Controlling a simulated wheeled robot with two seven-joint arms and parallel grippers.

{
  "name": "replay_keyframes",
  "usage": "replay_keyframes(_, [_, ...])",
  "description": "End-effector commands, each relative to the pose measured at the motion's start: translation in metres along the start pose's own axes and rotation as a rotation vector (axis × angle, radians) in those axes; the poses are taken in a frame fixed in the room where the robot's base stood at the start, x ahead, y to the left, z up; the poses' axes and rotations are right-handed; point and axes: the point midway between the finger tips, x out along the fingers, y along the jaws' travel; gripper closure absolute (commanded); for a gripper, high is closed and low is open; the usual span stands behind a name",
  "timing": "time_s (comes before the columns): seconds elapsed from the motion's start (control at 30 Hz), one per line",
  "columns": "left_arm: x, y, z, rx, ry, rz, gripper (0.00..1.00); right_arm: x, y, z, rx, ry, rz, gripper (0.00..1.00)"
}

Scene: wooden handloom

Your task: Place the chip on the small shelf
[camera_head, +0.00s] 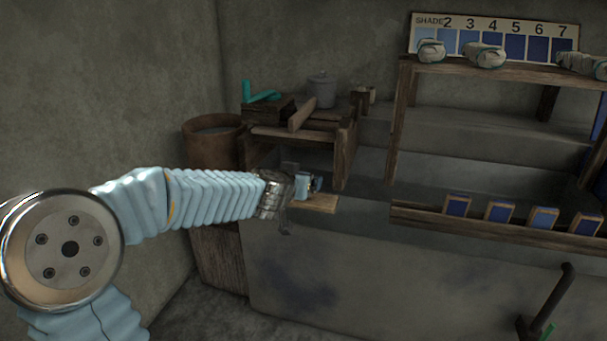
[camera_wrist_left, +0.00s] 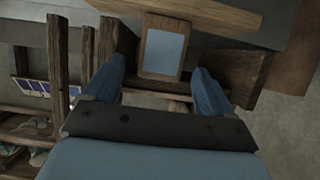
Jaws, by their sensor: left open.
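The chip (camera_wrist_left: 163,52), a wooden block with a pale blue face, is between and just beyond the fingertips of my left gripper (camera_wrist_left: 160,78) in the left wrist view. The fingers are open, with a gap visible on each side of the chip. In the head view my left gripper (camera_head: 300,188) is just above the small shelf (camera_head: 322,204), a light wooden board at the wall's edge. The chip's lower edge appears to meet this board, but the gripper partly hides it in the head view. My right gripper is in neither view.
A rack (camera_head: 480,224) with several blue chips stands to the right. Above it are a wooden shelf (camera_head: 520,71) with yarn bundles and a numbered shade board (camera_head: 495,38). A wooden stand (camera_head: 343,150) with a grey pot (camera_head: 321,91) and a brown barrel (camera_head: 213,135) are behind my arm.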

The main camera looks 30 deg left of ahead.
Motion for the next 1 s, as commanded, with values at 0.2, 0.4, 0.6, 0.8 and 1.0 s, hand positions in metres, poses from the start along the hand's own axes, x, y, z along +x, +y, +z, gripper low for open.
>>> replay_keyframes(0.2, [-0.049, -0.001, -0.004, 0.000, 0.001, -0.001, 0.16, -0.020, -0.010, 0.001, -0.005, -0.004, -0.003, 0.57])
replay_keyframes(0.4, [-0.067, 0.000, -0.001, 0.000, 0.000, -0.001, 0.16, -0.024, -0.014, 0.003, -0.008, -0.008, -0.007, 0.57])
replay_keyframes(0.6, [-0.060, 0.005, 0.013, 0.001, -0.029, 0.009, 0.16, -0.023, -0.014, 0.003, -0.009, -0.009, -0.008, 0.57])
replay_keyframes(0.8, [-0.003, 0.058, 0.147, 0.000, -0.297, 0.101, 0.16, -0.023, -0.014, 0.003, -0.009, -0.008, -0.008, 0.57])
replay_keyframes(1.0, [-0.011, 0.129, 0.357, -0.047, -0.717, 0.240, 0.16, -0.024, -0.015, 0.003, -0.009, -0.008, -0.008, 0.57])
